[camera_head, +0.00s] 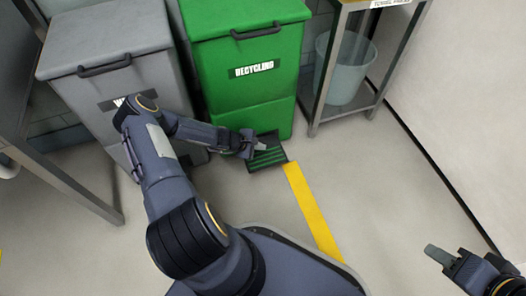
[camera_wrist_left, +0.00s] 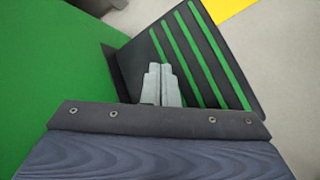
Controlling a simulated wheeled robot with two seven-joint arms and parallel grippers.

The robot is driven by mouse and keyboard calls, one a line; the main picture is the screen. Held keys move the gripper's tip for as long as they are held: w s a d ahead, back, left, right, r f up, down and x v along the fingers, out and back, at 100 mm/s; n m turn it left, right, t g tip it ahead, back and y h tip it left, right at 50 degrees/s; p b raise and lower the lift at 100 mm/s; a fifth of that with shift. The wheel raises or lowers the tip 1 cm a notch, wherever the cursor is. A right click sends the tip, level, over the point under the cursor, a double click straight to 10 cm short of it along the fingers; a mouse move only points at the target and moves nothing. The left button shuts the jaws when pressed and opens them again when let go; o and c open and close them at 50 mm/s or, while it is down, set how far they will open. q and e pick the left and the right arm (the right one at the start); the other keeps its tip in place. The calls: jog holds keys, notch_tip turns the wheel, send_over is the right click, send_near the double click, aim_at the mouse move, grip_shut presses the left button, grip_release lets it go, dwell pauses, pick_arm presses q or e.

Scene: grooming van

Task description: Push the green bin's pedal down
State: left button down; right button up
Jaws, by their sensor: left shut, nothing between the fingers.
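The green bin (camera_head: 250,80) with a "RECYCLING" label stands at the top centre, its lid closed. Its black pedal (camera_head: 268,158) with green stripes sticks out at the foot of its front. My left gripper (camera_head: 262,147) is shut and empty, at the pedal's left part. In the left wrist view, the closed fingertips (camera_wrist_left: 161,84) show in front of the striped pedal (camera_wrist_left: 205,60), with the bin's green front (camera_wrist_left: 50,70) on the left. I cannot tell whether they touch the pedal. My right gripper (camera_head: 432,250) is at the lower right, away from the bin, its fingers seemingly together.
A grey bin (camera_head: 110,50) stands left of the green one, partly behind my left arm. A metal rack (camera_head: 375,60) with a pale bucket (camera_head: 345,70) is on the right. A yellow floor stripe (camera_head: 312,212) runs from the pedal. The floor to the right is clear.

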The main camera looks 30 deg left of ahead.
aim_at(262, 151)
pick_arm(q)
jog(key=shift+f, duration=0.15)
dwell(0.3)
jog(key=shift+f, duration=0.3)
jog(key=shift+f, duration=1.3)
dwell(1.3)
jog(key=shift+r, duration=0.1)
jog(key=shift+r+p, duration=1.2)
jog(key=shift+r, duration=0.4)
jog(key=shift+r+p, duration=1.95)
jog(key=shift+r, duration=0.65)
jog(key=shift+f, duration=0.1)
